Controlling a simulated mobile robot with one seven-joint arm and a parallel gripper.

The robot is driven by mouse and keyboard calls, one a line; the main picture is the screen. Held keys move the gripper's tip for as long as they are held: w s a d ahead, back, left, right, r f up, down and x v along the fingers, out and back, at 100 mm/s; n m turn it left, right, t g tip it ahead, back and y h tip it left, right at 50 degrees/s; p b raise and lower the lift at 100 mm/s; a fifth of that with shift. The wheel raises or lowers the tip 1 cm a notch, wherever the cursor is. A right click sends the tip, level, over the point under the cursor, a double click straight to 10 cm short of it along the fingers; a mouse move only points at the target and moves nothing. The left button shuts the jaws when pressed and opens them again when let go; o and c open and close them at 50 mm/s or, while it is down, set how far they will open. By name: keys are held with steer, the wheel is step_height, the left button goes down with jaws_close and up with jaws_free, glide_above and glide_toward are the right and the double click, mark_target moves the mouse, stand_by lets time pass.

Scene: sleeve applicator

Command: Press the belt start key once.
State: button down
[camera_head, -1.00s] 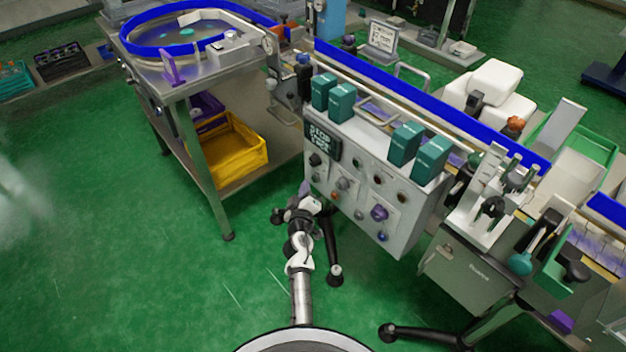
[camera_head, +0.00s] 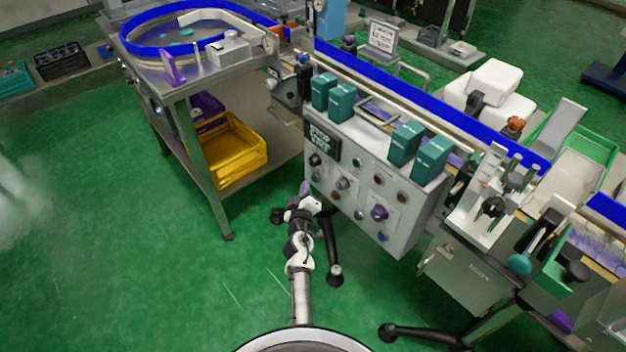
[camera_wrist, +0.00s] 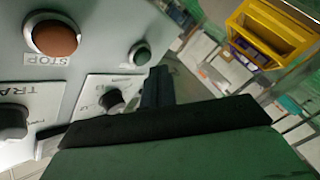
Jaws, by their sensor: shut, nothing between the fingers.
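The grey control panel (camera_head: 365,190) hangs at the front of the conveyor; its face also fills the left of the wrist view (camera_wrist: 75,75). There a red-orange button (camera_wrist: 55,38) carries a STOP label. To its right is a small green button (camera_wrist: 141,54), with a label too small to read; I cannot tell surely that it is the belt start key. My gripper (camera_wrist: 157,86) is shut and empty, its dark tips just below and right of the green button in the picture. I cannot see contact. In the head view my gripper (camera_head: 305,188) is by the panel's lower left edge.
Black knobs (camera_wrist: 112,98) sit on the panel close to my fingers. A purple knob (camera_head: 379,213) is farther right on it. A steel table with a yellow bin (camera_head: 232,150) stands to the left. A black stand foot (camera_head: 334,277) is beside my arm. Green floor lies open at left.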

steer(key=shift+w+d, duration=0.1)
steer(key=shift+d, duration=0.05)
stand_by(0.4)
steer(key=shift+w+d, duration=0.15)
steer(key=shift+d, duration=0.05)
